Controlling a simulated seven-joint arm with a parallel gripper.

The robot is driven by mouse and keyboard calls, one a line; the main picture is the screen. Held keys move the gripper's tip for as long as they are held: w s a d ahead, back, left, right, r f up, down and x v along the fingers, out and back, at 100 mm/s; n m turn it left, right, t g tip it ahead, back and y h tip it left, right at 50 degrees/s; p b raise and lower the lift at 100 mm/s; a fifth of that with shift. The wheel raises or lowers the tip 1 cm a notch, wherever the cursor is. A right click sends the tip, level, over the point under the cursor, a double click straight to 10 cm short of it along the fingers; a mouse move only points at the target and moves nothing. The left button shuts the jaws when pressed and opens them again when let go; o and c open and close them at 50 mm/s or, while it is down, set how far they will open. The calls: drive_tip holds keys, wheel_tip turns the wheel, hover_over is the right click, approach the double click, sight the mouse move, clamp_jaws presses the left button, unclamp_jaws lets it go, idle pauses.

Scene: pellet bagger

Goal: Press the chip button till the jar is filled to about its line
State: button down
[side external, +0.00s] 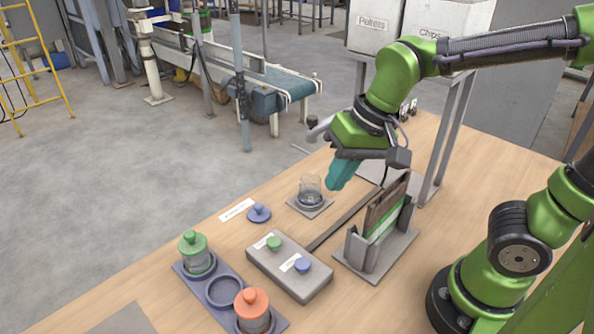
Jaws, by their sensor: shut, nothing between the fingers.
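The clear jar (311,188) stands open on a small grey plate (325,208). Its lower part looks darker, but its line and exact fill level are too small to tell. My gripper (336,184) has teal fingers, shut and empty, pointing down just right of the jar and behind the box. It is apart from both buttons.
Hoppers marked Pellets (371,22) and Chips (430,18) stand at the back. A blue lid (259,213) lies left of the jar. A tray (223,291) holds green-lidded and orange-lidded jars around an empty middle slot. A bag holder (375,250) stands right of the box.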

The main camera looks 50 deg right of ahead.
sight(303, 262)
drive_tip(key=w+a+f+m+g+h, duration=0.1)
drive_tip(key=a+m, duration=0.5)
drive_tip(key=m, duration=0.7)
drive_tip(key=shift+w+a+f+m+g+h, duration=0.3)
drive_tip(key=shift+w+g+h, duration=0.5)
drive_tip(key=shift+w+g, duration=0.55)
drive_tip(key=shift+s+f, duration=0.15)
drive_tip(key=f, duration=0.9)
drive_tip(key=s+f, duration=0.1)
drive_tip(key=f, duration=0.4)
drive_tip(key=shift+d, duration=0.1)
drive_tip(key=shift+f, duration=0.85)
drive_tip(key=shift+s+d+f+g, duration=0.1)
drive_tip(key=shift+s+g, duration=0.05)
drive_tip(key=shift+g, duration=0.1)
